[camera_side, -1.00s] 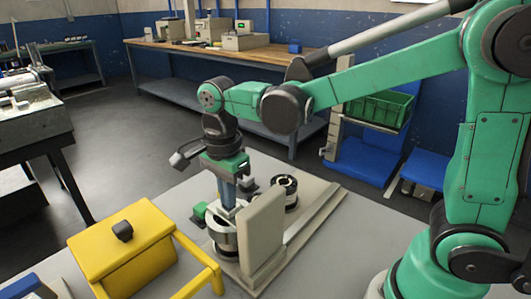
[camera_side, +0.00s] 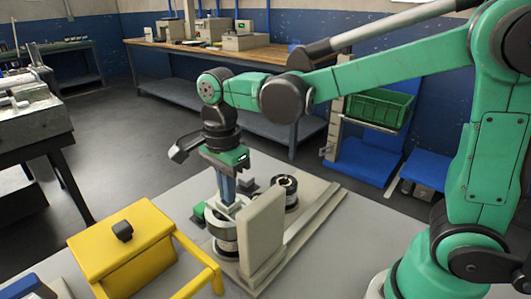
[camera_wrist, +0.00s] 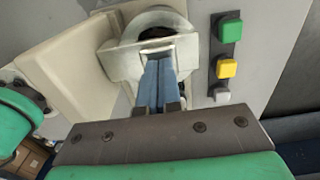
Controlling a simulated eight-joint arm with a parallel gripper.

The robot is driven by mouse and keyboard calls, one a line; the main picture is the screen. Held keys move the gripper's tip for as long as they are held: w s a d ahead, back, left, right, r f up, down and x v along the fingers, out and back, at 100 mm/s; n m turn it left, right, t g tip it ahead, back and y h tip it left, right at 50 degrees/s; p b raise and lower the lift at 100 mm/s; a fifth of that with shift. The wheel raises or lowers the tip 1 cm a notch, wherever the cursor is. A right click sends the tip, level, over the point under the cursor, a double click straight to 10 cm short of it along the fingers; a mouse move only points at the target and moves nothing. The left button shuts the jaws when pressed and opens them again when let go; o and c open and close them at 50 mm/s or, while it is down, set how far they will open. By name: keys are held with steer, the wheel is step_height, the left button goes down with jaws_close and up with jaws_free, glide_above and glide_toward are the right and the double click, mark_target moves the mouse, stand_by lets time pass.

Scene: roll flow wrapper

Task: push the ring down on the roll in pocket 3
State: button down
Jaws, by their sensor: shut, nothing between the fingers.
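A pale ring (camera_wrist: 150,42) with a dark opening sits over the near roll; it also shows in the side view (camera_side: 236,205) at the roll's top. The near roll (camera_side: 226,243), black and white, stands beside an upright beige plate (camera_side: 264,230). My gripper (camera_side: 227,199) points down above this roll, its blue fingers together and empty. In the wrist view my fingertips (camera_wrist: 158,62) overlap the ring's near edge; I cannot tell whether they touch it. The fingers hide part of the ring. No pocket number is readable.
Another black and white roll (camera_side: 286,187) stands behind the beige plate. Green, yellow and white buttons (camera_wrist: 227,68) are right of the ring in the wrist view. A yellow box-like part with a frame (camera_side: 125,240) stands at the front left. Grey table is clear at right.

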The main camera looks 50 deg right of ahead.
steer(key=shift+r, duration=3.1)
